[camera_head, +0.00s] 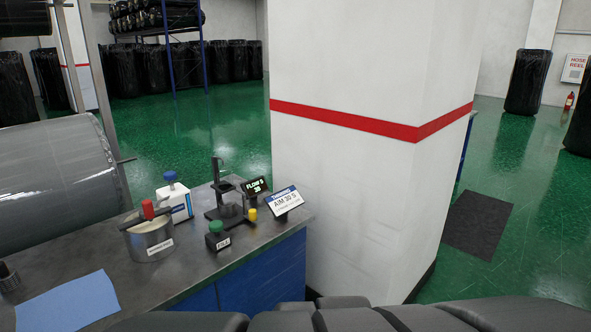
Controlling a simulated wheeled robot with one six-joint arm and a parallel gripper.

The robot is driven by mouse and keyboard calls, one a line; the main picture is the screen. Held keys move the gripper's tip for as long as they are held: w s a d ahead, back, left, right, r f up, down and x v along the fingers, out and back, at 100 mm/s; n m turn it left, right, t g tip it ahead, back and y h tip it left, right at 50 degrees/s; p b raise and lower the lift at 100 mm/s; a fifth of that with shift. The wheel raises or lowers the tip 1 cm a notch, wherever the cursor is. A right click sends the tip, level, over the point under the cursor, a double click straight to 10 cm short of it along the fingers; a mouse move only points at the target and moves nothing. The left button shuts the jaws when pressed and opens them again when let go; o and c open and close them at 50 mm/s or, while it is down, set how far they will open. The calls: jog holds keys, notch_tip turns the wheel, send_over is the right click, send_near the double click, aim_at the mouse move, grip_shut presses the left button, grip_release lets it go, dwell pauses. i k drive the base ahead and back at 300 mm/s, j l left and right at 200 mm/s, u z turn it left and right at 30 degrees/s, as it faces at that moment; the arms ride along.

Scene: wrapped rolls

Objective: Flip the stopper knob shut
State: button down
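On the workbench (105,257), a steel pot (150,242) has a dark bar across its top with a red knob (148,208). A small block with a green knob (216,228) stands to its right. A dark stand (224,195) with an upright post is behind, with a yellow knob (252,214) at its right. I cannot tell which of these is the stopper knob or whether it is shut. My gripper is not visible; dark parts of my own body fill the bottom edge.
A display reading "FLOW" (255,186) and a tilted card reading "AIM 30" (284,201) stand near the bench's right end. A white bottle with a blue cap (175,199) is behind the pot. A blue sheet (68,304) lies at front left. A white pillar (365,170) stands right of the bench.

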aim_at(252, 216)
jog(key=i+l, duration=0.1)
jog(key=i, duration=1.75)
jog(key=l+z, duration=0.05)
jog(key=l, duration=0.05)
